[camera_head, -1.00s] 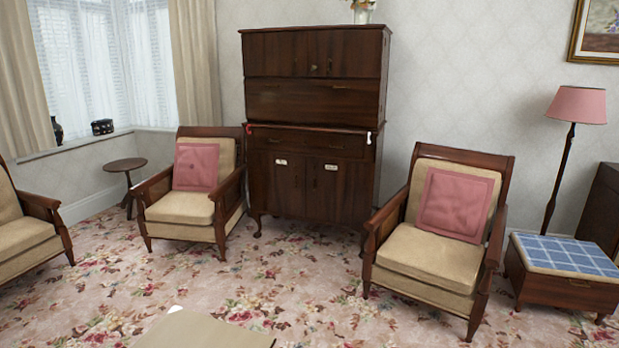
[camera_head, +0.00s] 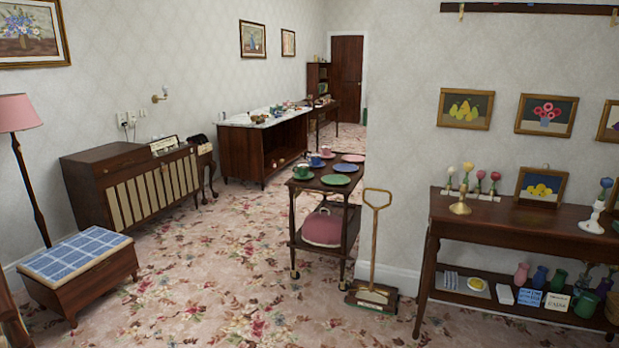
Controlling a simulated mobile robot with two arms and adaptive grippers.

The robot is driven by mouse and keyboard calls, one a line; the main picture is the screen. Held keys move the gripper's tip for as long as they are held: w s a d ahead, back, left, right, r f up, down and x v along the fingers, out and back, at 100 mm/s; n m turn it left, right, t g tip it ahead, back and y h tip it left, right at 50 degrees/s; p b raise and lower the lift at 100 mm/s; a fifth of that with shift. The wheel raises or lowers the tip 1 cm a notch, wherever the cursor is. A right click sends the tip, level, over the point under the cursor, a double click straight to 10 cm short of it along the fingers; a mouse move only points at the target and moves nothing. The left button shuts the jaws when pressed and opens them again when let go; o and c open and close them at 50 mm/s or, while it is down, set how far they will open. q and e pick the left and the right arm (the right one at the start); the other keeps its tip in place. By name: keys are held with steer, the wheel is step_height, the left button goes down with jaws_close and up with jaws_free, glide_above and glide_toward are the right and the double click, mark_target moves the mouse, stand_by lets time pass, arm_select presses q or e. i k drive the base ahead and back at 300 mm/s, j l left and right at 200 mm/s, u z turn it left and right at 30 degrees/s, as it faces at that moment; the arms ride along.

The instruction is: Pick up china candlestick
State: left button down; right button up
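A white candlestick (camera_head: 594,219), which looks like the china one, stands upright near the right end of the dark wooden console table (camera_head: 505,224). A blue flower-like shape shows just above it, and I cannot tell if it belongs to it. A brass candlestick (camera_head: 460,204) stands toward the table's left end. Neither of my grippers is in view.
A two-tier trolley (camera_head: 321,185) with cups and plates stands in the middle. A carpet sweeper (camera_head: 373,295) with an upright handle leans by the wall end, left of the console table. A blue-topped footstool (camera_head: 75,258) is at left. Patterned carpet in front is clear.

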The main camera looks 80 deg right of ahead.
mark_target(591, 226)
steer(key=z, duration=4.3)
steer(key=i+u, duration=0.3)
steer(key=i, duration=0.95)
